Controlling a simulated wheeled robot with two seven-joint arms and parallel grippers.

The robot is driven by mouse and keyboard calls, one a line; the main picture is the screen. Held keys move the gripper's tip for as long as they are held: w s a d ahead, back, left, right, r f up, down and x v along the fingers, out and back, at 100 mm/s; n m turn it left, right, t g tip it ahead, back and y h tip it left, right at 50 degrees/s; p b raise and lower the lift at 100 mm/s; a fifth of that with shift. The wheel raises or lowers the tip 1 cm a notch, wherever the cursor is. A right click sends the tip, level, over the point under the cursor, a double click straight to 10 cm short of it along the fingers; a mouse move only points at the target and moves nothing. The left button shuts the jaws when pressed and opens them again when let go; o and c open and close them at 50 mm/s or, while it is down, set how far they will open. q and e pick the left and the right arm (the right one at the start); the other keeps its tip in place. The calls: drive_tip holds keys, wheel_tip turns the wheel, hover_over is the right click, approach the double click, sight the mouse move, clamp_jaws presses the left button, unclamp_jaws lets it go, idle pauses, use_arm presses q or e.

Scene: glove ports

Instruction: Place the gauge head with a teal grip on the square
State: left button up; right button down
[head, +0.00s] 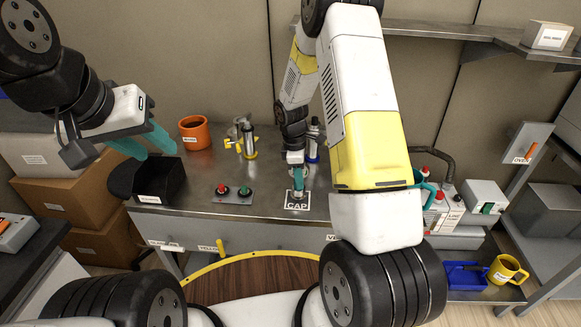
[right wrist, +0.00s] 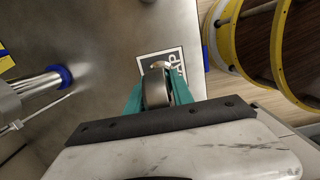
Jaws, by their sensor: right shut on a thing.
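The square (head: 297,206) is a dark plate with a white border and the letters CAP, on the steel bench. It also shows in the right wrist view (right wrist: 146,58). My right gripper (head: 298,184) points down over it. In the right wrist view its teal fingers (right wrist: 158,92) are shut on a grey rounded metal piece, probably the gauge head (right wrist: 156,88), which overlaps the square. I cannot tell its teal grip from my fingers, nor whether it touches the square. My left gripper (head: 150,143) is open and empty, above the black bin.
A black bin (head: 160,184) and an orange cup (head: 194,133) stand left on the bench. A panel with red and green buttons (head: 233,194) lies left of the square. Yellow-collared (head: 248,143) and blue-collared (right wrist: 52,78) metal stands are behind. A yellow rail (head: 262,254) curves in front.

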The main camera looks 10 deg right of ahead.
sight(295, 194)
drive_tip(key=shift+a+f, duration=0.1)
drive_tip(key=shift+f, duration=1.05)
drive_tip(key=shift+f, duration=0.15)
drive_tip(key=c, duration=1.1)
unclamp_jaws()
